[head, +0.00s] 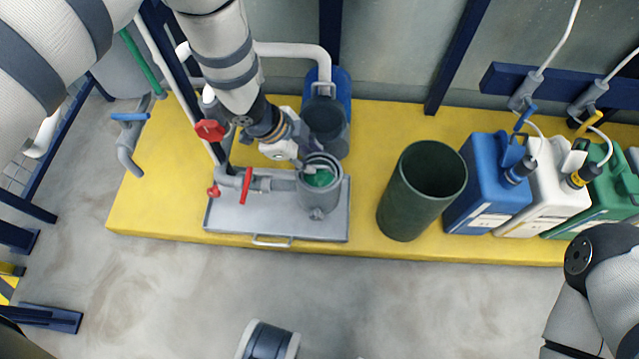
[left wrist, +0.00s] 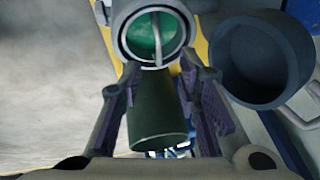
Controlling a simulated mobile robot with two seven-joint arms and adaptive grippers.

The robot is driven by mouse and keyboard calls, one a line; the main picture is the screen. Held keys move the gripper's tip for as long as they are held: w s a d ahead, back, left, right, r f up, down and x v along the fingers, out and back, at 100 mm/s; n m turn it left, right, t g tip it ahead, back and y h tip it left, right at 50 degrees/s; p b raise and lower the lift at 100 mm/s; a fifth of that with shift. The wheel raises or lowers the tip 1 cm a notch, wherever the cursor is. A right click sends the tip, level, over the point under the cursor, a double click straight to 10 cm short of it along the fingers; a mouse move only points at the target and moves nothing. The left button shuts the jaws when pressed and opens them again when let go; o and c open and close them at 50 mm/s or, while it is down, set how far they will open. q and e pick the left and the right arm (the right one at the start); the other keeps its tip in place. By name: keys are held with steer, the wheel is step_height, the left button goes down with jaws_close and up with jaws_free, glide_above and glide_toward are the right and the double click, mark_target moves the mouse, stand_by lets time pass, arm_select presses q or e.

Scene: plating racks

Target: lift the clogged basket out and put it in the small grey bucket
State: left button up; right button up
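The grey strainer housing (head: 318,200) stands upright on a metal tray, its top open. The green basket (head: 319,178) sits inside it; its green inside also shows in the left wrist view (left wrist: 142,47), with a thin grey handle rising across it. My left gripper (head: 298,160) is just above the housing's left rim. In the left wrist view its fingers (left wrist: 158,80) are apart, with the handle's end appearing between the tips and not visibly gripped. The small dark grey bucket (head: 327,122) stands behind the housing; it looks empty in the left wrist view (left wrist: 262,62). My right gripper is out of view.
A tall dark green bin (head: 405,205) stands right of the tray (head: 270,223). Blue (head: 487,185), white and green canisters stand further right. Red-handled valves (head: 210,130) and pipes are left of the housing. The floor in front is mostly clear.

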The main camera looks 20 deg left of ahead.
mark_target(318, 166)
arm_select(q)
steer(key=b+x, duration=0.1)
steer(key=x, duration=0.2)
steer(key=b+x, duration=0.1)
steer(key=x, duration=0.2)
steer(key=shift+s+a+f, duration=0.15)
steer(key=shift+s+a, duration=0.05)
steer(key=shift+w+d+f, duration=0.15)
steer(key=shift+w+f, duration=0.05)
steer(key=shift+f, duration=0.05)
steer(key=shift+r, duration=0.1)
jaws_close()
